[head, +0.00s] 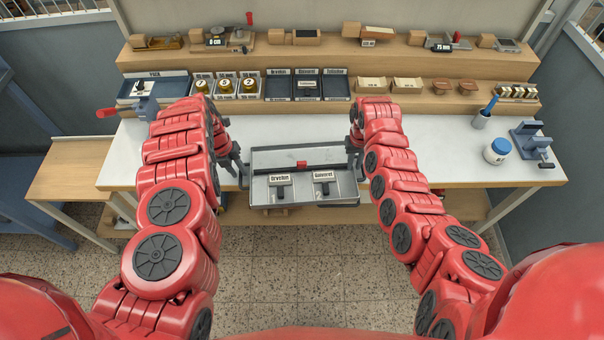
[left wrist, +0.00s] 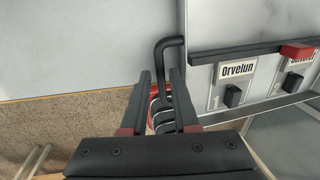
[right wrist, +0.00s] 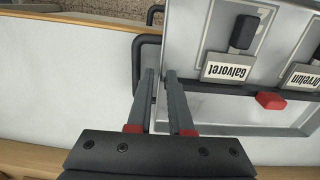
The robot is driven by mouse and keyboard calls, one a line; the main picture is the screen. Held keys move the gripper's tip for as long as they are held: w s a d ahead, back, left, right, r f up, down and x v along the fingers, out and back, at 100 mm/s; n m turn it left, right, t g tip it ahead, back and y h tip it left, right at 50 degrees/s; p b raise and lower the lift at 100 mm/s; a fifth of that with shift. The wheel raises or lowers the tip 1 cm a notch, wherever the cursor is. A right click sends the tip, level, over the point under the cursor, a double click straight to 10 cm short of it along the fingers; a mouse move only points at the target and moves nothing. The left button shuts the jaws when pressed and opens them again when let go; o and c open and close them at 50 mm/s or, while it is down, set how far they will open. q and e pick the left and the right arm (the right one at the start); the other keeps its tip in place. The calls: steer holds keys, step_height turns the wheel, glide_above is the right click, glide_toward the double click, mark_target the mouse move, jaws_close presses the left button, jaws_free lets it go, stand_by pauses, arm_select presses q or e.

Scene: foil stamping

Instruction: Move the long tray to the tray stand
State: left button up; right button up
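The long grey tray (head: 305,203) lies crosswise at the bench's front edge, its near side in front of the edge. It carries two labelled stamps, Orvelun (head: 280,186) and Galvorel (head: 324,182), and a red-knobbed bar. My left gripper (head: 240,172) is at its left handle. In the left wrist view the dark handle (left wrist: 160,68) lies between parted fingers, with gaps visible. My right gripper (head: 356,150) is at the right handle. In the right wrist view its fingers are parted and the handle (right wrist: 138,70) passes by the left finger. I cannot identify the tray stand.
The white bench top (head: 440,150) is mostly clear. A two-tier wooden shelf (head: 330,65) behind holds racks, blocks and tools. A blue-lidded jar (head: 497,151) and a blue vise (head: 531,142) stand at right. A red-handled press (head: 143,108) and a lower wooden side table (head: 70,170) are at left.

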arm_select(q)
steer(key=shift+d+f, duration=0.25)
steer(key=shift+f, duration=0.45)
arm_select(e)
steer(key=shift+f, duration=0.65)
arm_select(q)
jaws_close()
arm_select(e)
jaws_close()
arm_select(q)
steer(key=shift+r, duration=0.1)
